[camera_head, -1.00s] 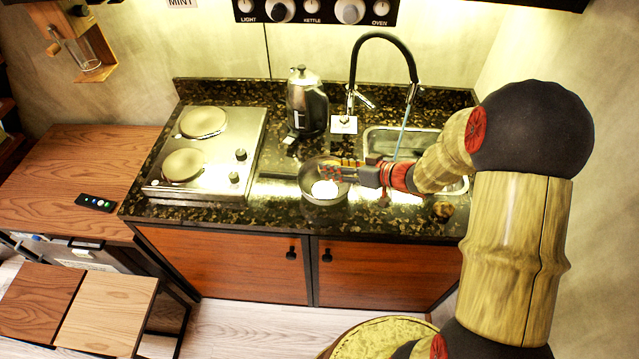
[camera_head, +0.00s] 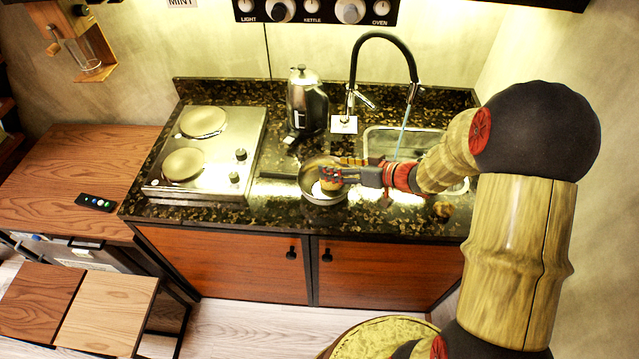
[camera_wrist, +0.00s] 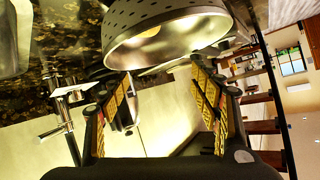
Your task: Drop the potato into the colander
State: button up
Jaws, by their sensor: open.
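The metal colander (camera_head: 313,190) stands on the dark counter left of the sink. In the wrist view the perforated colander (camera_wrist: 190,42) is just beyond the fingertips. A tan lump (camera_head: 330,187), seemingly the potato, shows in the colander's bowl under my fingers, partly hidden by them. A yellowish patch inside the bowl in the wrist view may be the same lump; I cannot be sure. My gripper (camera_head: 338,168) is over the colander with its fingers spread. In the wrist view my gripper (camera_wrist: 163,90) is open, with nothing between its fingers.
A small brown round thing (camera_head: 442,210) lies on the counter near the front right; I cannot tell what it is. The sink (camera_head: 420,143) and black tap (camera_head: 385,38) are behind my forearm. A kettle (camera_head: 306,105) and hotplates (camera_head: 222,140) stand to the left.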

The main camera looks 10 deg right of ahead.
jog(key=v, duration=1.1)
jog(key=shift+s+d, duration=0.1)
jog(key=s+a+f+m+g+h, duration=0.1)
jog(key=s+a+m+g, duration=0.1)
jog(key=s+m+g, duration=0.4)
jog(key=s+a+f+m+g+h, duration=0.1)
jog(key=s+a+m, duration=0.15)
jog(key=s, duration=0.55)
jog(key=s+a+r+n+t+h, duration=0.1)
jog(key=s+r+n+h, duration=0.1)
jog(key=r, duration=0.6)
jog(key=s+a+r+n+t+h, duration=0.1)
jog(key=s+r+h, duration=0.3)
jog(key=r, duration=0.4)
jog(key=shift+s+a+n+t, duration=0.3)
jog(key=shift+a+n+t, duration=0.15)
jog(key=shift+a, duration=0.35)
